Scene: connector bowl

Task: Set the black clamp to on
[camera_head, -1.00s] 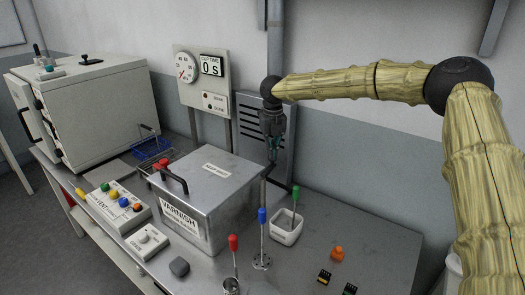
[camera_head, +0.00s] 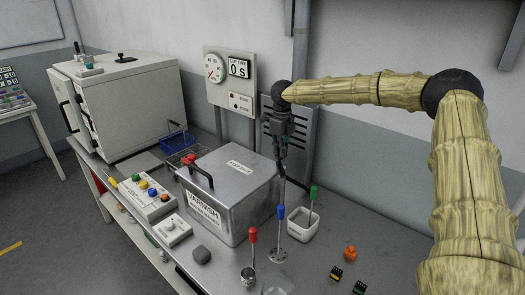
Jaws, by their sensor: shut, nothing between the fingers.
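I cannot tell for certain which part is the black clamp. A small black fitting (camera_head: 123,57) lies on top of the white cabinet (camera_head: 140,105) at the back left. A black bar handle (camera_head: 199,174) with red ends is on the lid of the steel varnish tank (camera_head: 235,180). My gripper (camera_head: 283,155) points down beyond the tank's right side, near the wall panel, well to the right of the cabinet. It is shut and empty; its fingertips are small and dark.
A red-handled tool (camera_head: 253,236), a blue-handled tool (camera_head: 281,213) and a white cup (camera_head: 303,228) with a green-handled tool stand in front. A button box (camera_head: 150,200), a switch box (camera_head: 172,230) and a blue basket (camera_head: 178,142) lie left.

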